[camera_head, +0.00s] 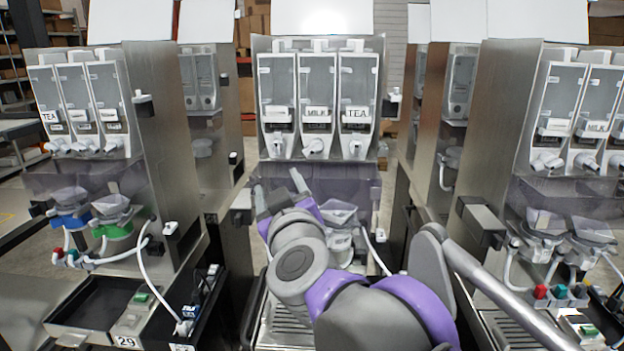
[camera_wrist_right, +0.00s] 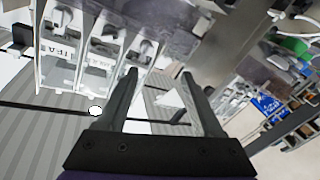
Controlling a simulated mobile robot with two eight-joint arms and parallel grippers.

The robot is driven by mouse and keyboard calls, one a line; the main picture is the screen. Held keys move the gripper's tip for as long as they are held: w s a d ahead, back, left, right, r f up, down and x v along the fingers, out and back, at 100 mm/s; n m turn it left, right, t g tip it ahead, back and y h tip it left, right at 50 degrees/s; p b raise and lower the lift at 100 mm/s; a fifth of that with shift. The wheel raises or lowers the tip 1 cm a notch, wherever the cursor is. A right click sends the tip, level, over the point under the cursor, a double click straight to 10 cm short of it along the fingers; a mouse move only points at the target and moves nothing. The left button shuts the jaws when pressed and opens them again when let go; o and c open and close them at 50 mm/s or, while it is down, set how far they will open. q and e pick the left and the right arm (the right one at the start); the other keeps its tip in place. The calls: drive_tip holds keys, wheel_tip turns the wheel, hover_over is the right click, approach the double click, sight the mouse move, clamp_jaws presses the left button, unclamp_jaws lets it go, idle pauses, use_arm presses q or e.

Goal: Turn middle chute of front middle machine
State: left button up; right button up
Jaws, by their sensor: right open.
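The front middle machine (camera_head: 315,90) stands at the centre of the head view with three canisters side by side. The middle canister (camera_head: 317,85) is labelled MILK, and its white middle chute (camera_head: 315,146) sticks out at its foot. White chutes flank it on the left (camera_head: 275,146) and on the right (camera_head: 355,149). My right gripper (camera_head: 277,182) is open and empty, below and left of the middle chute and apart from it. In the right wrist view its two fingers (camera_wrist_right: 160,73) are spread, with the canisters upside down at the upper left. My left gripper is not in view.
Similar machines stand at the left (camera_head: 90,110) and right (camera_head: 575,115), with hoses and mixing bowls below. My right arm covers much of the middle machine's lower part. A grey box (camera_head: 482,222) juts from the right machine's side.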

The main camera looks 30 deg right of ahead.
sight(315, 148)
drive_tip(key=s+d+r+m+g+h+b, duration=0.2)
drive_tip(key=d+h, duration=0.3)
drive_tip(key=p+x, duration=0.1)
drive_tip(key=x, duration=1)
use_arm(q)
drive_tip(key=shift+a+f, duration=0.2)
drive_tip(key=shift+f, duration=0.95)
use_arm(e)
clamp_jaws()
